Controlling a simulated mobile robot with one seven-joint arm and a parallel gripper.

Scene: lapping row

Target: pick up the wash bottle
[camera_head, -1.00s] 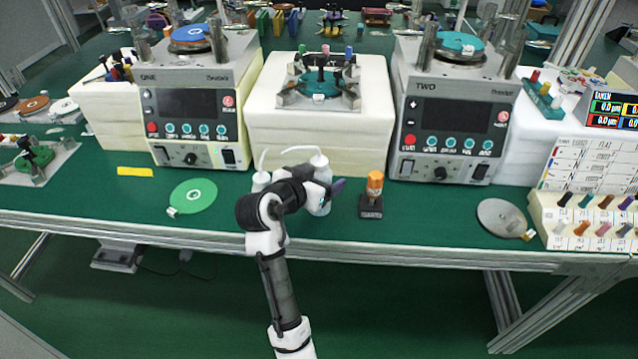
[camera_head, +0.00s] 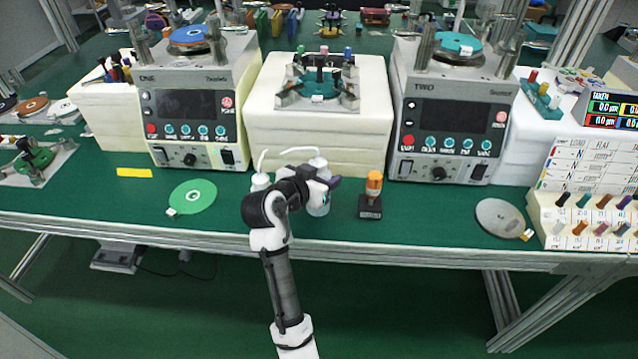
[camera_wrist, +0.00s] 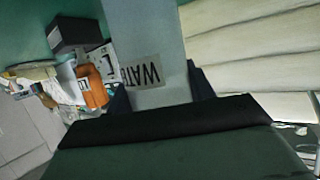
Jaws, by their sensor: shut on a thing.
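The wash bottle (camera_head: 319,207) is white with a thin bent spout and stands upright at the front of the green bench, partly hidden by my arm. In the wrist view the bottle (camera_wrist: 148,30) is pale, with a label whose visible letters read "WATE". My gripper (camera_wrist: 160,97) has a dark finger on each side of the bottle, just at the label, and is shut on it. In the head view my gripper (camera_head: 327,184) is at the bottle's upper body. I cannot tell whether the bottle's base is clear of the bench.
A second white spouted bottle (camera_head: 261,181) stands close left, partly behind my arm. An orange-topped item on a black base (camera_head: 371,207) stands close right. A white block (camera_head: 318,135) with a fixture is behind, between two machines. A green disc (camera_head: 192,196) lies left.

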